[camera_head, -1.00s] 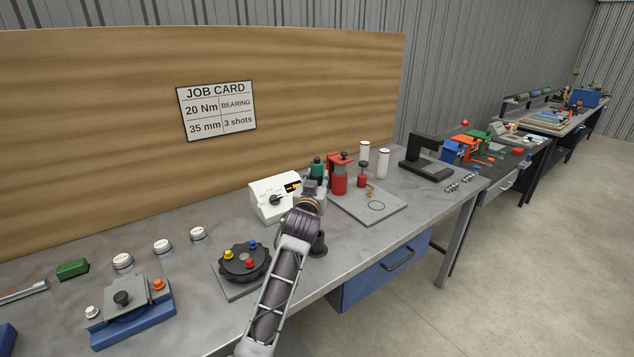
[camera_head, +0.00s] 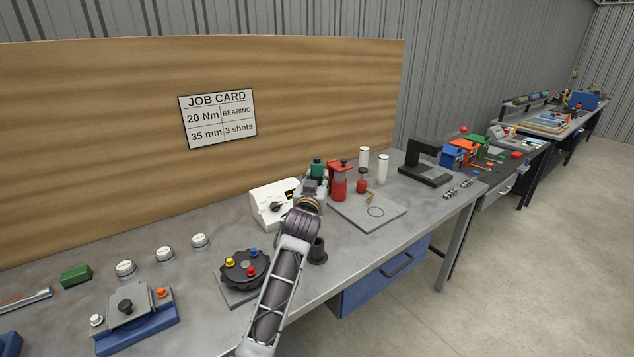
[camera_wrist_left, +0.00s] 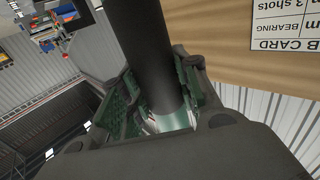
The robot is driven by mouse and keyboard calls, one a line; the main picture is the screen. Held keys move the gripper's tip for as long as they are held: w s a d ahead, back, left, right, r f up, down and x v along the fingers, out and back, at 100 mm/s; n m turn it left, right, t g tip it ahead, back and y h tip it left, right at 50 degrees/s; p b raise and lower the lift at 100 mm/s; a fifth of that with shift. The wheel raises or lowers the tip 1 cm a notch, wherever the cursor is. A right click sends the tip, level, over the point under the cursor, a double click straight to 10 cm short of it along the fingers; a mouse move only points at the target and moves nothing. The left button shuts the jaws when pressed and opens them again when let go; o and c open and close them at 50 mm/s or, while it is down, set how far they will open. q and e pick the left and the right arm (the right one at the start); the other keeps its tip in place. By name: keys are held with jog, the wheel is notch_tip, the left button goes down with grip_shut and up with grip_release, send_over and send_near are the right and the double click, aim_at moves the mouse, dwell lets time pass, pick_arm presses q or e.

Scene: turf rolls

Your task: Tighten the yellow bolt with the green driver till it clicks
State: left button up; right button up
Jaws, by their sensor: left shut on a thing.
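The yellow bolt (camera_head: 230,262) stands on a black round knobbed fixture (camera_head: 258,266), along with a red bolt (camera_head: 251,271) and a blue bolt (camera_head: 252,253). My left gripper (camera_head: 314,187) is beyond the fixture to the right, next to the white box. It is shut on the green driver (camera_head: 317,167), whose green top shows above it. In the left wrist view the driver's dark cylindrical body (camera_wrist_left: 147,55) runs between the fingers, with green at its lower end. The driver's tip is hidden. My right gripper is not in view.
A white box with a dial (camera_head: 270,207) stands left of the gripper. A red tool (camera_head: 338,181) stands close on its right, on a grey plate (camera_head: 384,218). A dark cup (camera_head: 318,251) is beside my forearm. A blue clamp fixture (camera_head: 134,335) is at front left.

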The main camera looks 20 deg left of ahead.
aim_at(317, 162)
pick_arm(q)
jog(key=shift+r+p, duration=1)
jog(key=shift+r, duration=0.4)
jog(key=shift+r+p, duration=1.4)
jog(key=shift+r, duration=0.2)
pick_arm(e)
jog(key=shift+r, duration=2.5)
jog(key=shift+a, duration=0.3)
